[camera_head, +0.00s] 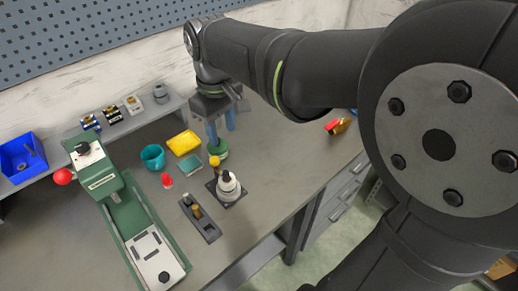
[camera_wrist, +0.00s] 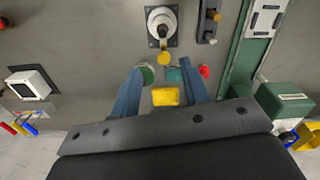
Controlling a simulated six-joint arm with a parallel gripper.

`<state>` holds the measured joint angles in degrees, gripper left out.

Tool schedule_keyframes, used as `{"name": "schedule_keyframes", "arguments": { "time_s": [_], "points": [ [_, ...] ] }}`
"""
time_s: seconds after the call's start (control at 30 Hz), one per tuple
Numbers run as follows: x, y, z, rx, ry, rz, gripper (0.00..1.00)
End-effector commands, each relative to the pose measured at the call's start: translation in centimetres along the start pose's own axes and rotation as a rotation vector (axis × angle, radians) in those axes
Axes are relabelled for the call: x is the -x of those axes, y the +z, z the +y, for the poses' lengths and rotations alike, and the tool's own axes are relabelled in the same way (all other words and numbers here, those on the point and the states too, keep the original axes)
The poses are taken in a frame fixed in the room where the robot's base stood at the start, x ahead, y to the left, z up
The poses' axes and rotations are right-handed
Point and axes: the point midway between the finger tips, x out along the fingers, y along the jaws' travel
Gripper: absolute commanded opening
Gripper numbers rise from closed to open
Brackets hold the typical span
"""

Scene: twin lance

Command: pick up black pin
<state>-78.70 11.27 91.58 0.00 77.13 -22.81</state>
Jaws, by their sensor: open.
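A small dark pin (camera_head: 187,199) that looks like the black pin stands in a narrow grey holder (camera_head: 211,232), beside a brass-coloured pin (camera_head: 196,211). The holder (camera_wrist: 202,28) is at the top right of the wrist view, with the dark pin (camera_wrist: 208,37) nearer to me than the brass one (camera_wrist: 213,15). Its details are too small to tell. My gripper (camera_head: 221,138) has two blue fingers, apart and empty, pointing down over the back of the bench. In the wrist view, my gripper (camera_wrist: 162,70) is well away from the holder.
A white-topped device (camera_head: 229,187) on a dark base stands beside the holder. A yellow ball (camera_head: 214,161) and green round piece (camera_head: 219,152) are near my fingers. A yellow tray (camera_head: 184,143), teal cup (camera_head: 153,157) and green press (camera_head: 120,205) stand left.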

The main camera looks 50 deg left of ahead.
Motion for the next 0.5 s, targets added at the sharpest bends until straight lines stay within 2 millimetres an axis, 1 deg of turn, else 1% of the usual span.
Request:
{"name": "schedule_keyframes", "arguments": {
  "time_s": [0.03,0.1,0.3,0.4,0.5],
  "points": [
    [-1.1,0.1,-0.1,-0.001,-0.002,-0.004,0.41],
    [-2.7,0.1,-0.1,-0.001,-0.002,-0.005,0.41],
    [-7.1,0.0,-0.1,-0.002,-0.002,-0.005,0.41],
    [-8.8,0.0,-0.1,-0.002,-0.002,-0.004,0.41],
    [-10.0,0.0,-0.1,-0.003,-0.001,-0.002,0.41]
  ]
}}
